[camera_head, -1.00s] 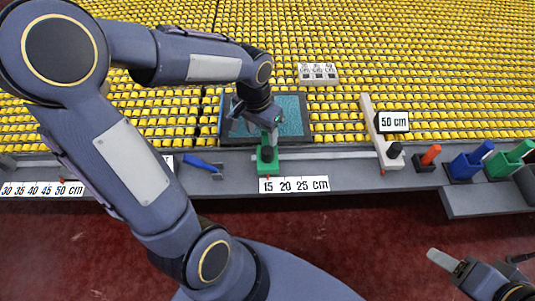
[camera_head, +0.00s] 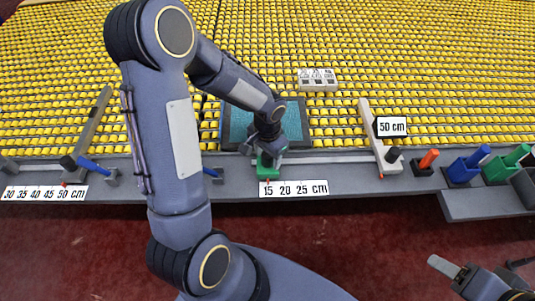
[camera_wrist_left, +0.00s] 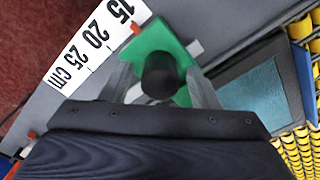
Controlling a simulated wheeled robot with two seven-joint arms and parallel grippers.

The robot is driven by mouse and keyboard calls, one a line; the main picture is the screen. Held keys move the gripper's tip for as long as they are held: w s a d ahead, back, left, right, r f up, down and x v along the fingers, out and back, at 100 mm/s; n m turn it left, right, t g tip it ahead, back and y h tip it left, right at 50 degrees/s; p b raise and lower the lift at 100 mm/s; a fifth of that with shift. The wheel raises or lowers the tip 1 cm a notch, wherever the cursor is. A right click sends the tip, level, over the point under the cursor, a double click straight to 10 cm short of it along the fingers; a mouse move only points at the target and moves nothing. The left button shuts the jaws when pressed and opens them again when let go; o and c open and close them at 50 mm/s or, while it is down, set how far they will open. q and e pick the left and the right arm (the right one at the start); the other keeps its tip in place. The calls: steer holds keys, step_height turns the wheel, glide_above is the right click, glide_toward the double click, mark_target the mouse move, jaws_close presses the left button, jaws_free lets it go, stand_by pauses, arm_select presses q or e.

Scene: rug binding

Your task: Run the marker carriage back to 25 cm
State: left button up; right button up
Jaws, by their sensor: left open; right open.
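The green marker carriage (camera_head: 265,173) sits on the grey front rail, its small red pointer (camera_wrist_left: 135,28) at the 15 end of the white 15-20-25 cm scale (camera_head: 293,188). The scale also shows in the left wrist view (camera_wrist_left: 91,43). A black knob (camera_wrist_left: 160,74) stands on the carriage. My left gripper (camera_head: 266,158) is down over the carriage. In the left wrist view its open fingers (camera_wrist_left: 162,88) lie on either side of the knob; I cannot tell whether they touch it. My right gripper (camera_head: 446,268) is open and empty at the lower right, away from the rail.
A dark-framed teal panel (camera_head: 291,119) lies behind the carriage. A white arm with a 50 cm sign (camera_head: 390,126) stands to the right, then orange, blue and green holders. A 30-50 cm scale (camera_head: 45,194) and blue-handled tool (camera_head: 94,167) are at the left.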

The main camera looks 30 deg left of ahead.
arm_select(q)
jaws_close()
steer(key=shift+w+d, duration=0.2)
steer(key=shift+d, duration=0.1)
steer(key=w+d+b, duration=0.1)
steer(key=d, duration=0.1)
steer(key=w+d+b, duration=0.1)
steer(key=w+d, duration=0.1)
steer(key=d, duration=0.1)
steer(key=w+d+b, duration=0.1)
steer(key=w+d, duration=0.1)
steer(key=d, duration=0.1)
steer(key=shift+d, duration=0.15)
steer(key=shift+r, duration=0.1)
steer(key=shift+c, duration=2.2)
jaws_free()
steer(key=o, duration=0.4)
steer(key=shift+w+d, duration=0.1)
steer(key=shift+d, duration=0.05)
steer(key=shift+o, duration=0.2)
